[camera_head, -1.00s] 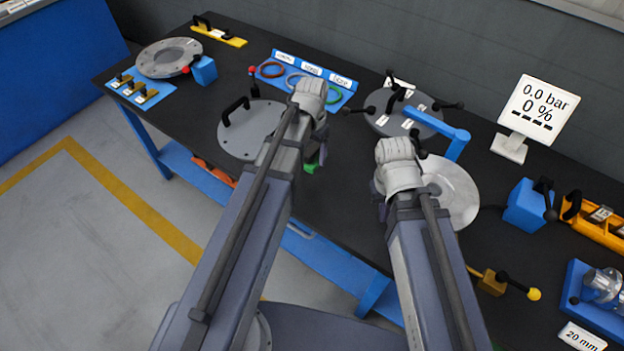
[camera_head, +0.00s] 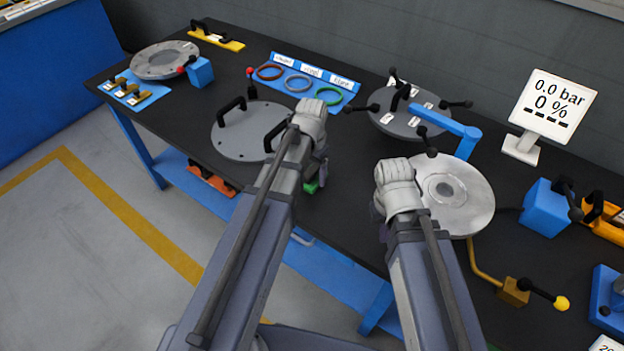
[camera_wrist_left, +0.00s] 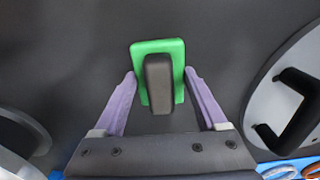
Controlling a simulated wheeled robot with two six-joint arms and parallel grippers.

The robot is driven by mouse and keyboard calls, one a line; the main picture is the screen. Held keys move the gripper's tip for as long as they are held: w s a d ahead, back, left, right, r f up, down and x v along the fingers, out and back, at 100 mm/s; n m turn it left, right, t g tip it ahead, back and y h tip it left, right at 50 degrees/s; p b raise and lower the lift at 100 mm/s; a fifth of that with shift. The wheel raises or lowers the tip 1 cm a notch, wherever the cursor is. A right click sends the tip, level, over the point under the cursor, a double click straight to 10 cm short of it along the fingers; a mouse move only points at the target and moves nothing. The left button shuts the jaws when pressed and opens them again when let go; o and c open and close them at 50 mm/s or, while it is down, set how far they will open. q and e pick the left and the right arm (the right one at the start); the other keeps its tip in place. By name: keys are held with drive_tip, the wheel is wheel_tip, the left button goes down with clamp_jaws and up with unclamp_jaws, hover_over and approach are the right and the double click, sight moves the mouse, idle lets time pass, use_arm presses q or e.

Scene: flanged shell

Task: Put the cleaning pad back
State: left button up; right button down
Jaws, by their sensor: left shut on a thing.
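The cleaning pad (camera_head: 311,187) is green, with a black block-shaped handle (camera_wrist_left: 158,85) on top. In the head view it shows only as a small green patch by my left wrist, near the table's front edge. My left gripper (camera_wrist_left: 160,76) is shut on the pad, with one purple finger on each side of the handle. In the head view the left gripper (camera_head: 318,172) is partly hidden by its wrist. My right gripper (camera_head: 383,232) is mostly hidden behind its own arm, in front of the silver disc, so its jaws cannot be made out.
A grey round cover (camera_head: 230,148) with black handles lies left of my left gripper. Behind it is a blue tray (camera_head: 345,84) with coloured rings. A silver disc (camera_head: 470,205) and a lid on a blue arm (camera_head: 445,126) stand right. An orange holder (camera_head: 208,184) sits below the table's front edge.

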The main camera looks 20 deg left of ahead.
sight(312, 170)
use_arm(q)
drive_tip(key=shift+f, duration=0.15)
use_arm(e)
drive_tip(key=shift+f, duration=0.1)
drive_tip(key=shift+f, duration=0.1)
use_arm(q)
drive_tip(key=shift+f, duration=0.25)
use_arm(e)
drive_tip(key=shift+f, duration=0.15)
use_arm(q)
drive_tip(key=o, duration=1.5)
drive_tip(key=shift+r, duration=0.1)
drive_tip(key=shift+o, duration=0.2)
drive_tip(key=shift+r, duration=0.15)
use_arm(e)
drive_tip(key=shift+r, duration=0.2)
use_arm(q)
wheel_tip(312, 170, up, 12)
drive_tip(key=p, duration=1.2)
drive_tip(key=s+d+y, duration=0.1)
drive_tip(key=s+d, duration=0.9)
drive_tip(key=s, duration=0.4)
drive_tip(key=shift+s+d, duration=0.2)
drive_tip(key=shift+d, duration=0.05)
use_arm(e)
wheel_tip(312, 170, up, 12)
use_arm(q)
drive_tip(key=shift+r, duration=0.1)
